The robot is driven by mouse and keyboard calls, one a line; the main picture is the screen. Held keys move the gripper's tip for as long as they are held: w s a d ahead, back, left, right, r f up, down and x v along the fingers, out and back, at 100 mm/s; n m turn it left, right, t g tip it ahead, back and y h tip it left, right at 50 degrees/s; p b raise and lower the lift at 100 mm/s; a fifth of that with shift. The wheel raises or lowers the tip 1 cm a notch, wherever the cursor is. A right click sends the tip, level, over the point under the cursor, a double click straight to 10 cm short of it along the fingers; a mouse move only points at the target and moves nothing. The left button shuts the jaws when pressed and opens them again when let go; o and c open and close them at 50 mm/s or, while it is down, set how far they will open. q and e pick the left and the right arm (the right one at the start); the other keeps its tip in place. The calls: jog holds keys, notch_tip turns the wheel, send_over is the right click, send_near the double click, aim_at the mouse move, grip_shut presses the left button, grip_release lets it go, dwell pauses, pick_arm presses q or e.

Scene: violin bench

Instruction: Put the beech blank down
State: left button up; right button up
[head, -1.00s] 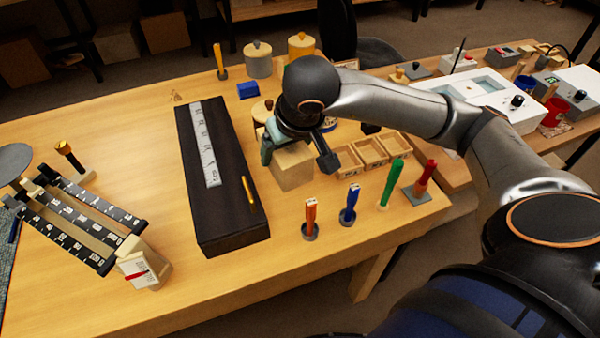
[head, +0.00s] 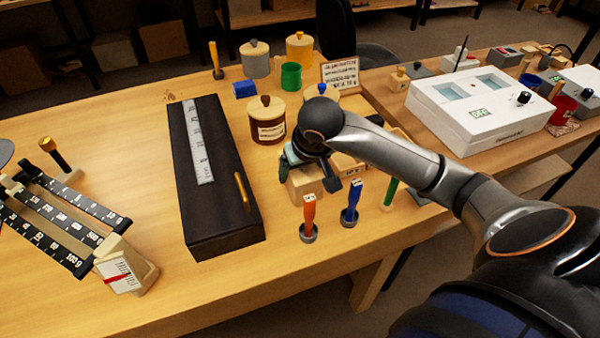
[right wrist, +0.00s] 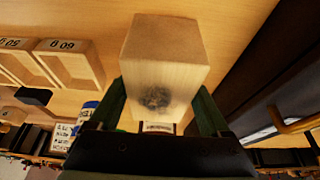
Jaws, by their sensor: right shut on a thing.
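The beech blank (head: 303,186) is a pale wooden block between the fingers of my right gripper (head: 306,166). In the right wrist view, the blank (right wrist: 166,48) shows a dark round mark on its near face, and my right gripper (right wrist: 162,104) is shut on it with one finger at each side. In the head view, the gripper hides the blank's top. The blank is low over the bench (head: 120,130) or on it; I cannot tell which. My left gripper is not in view.
A long black case (head: 215,180) lies left of the blank. Orange-handled (head: 309,214) and blue-handled (head: 351,203) tools stand close in front. The bench's left middle is clear.

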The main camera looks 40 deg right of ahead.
jog(key=shift+f, duration=0.3)
jog(key=shift+f, duration=0.15)
jog(key=o, duration=1.6)
